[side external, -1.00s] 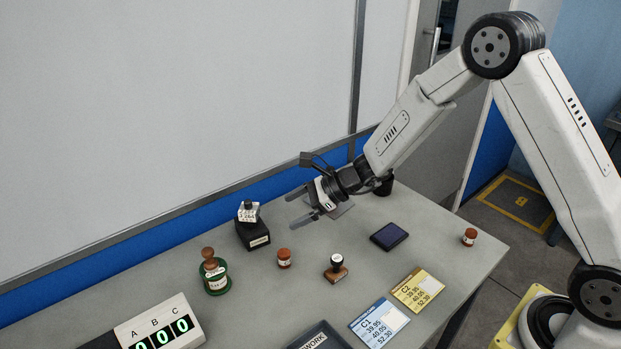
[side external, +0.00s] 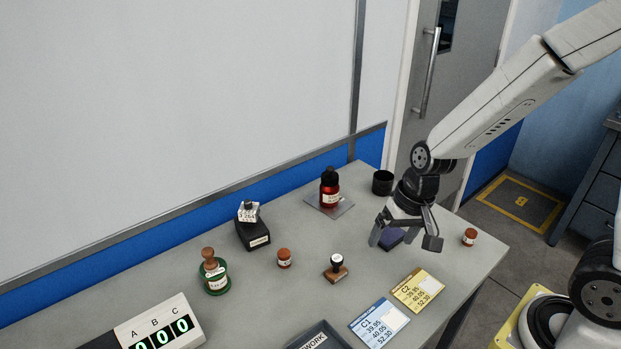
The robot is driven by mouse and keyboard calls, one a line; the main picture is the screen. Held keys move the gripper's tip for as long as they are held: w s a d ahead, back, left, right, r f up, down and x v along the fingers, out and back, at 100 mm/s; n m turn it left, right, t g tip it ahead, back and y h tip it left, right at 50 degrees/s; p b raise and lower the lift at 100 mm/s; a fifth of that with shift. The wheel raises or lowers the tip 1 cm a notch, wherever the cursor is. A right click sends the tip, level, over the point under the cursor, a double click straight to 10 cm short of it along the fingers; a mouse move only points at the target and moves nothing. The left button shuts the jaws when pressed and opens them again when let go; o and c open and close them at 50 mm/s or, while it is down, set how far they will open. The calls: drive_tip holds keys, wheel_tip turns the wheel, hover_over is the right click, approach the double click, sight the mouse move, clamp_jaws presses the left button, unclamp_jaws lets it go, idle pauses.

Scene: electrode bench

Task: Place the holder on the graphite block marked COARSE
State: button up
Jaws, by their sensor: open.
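I cannot make out a mark reading COARSE on anything. A black block with a small white label (side external: 258,242) stands at the back left, with a black-and-white printed piece (side external: 248,212) on top; its label is too small to read. I cannot tell which thing is the holder.
A red bottle (side external: 329,193) stands on a grey plate (side external: 343,208) at the back, near a black cup (side external: 382,182). Small brown jars (side external: 284,259) (side external: 469,237) stand apart. Cards C1 (side external: 380,323) and C2 (side external: 418,290), a WORK tray (side external: 325,335) and a display (side external: 160,325) line the front.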

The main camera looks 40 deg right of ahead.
drive_tip(key=s+d+n+h, duration=0.1)
drive_tip(key=n, duration=0.1)
drive_tip(key=s+d+r+n+t, duration=0.1)
drive_tip(key=s+n, duration=0.1)
drive_tip(key=shift+d+n+h, duration=0.25)
drive_tip(key=shift+n+h, duration=0.15)
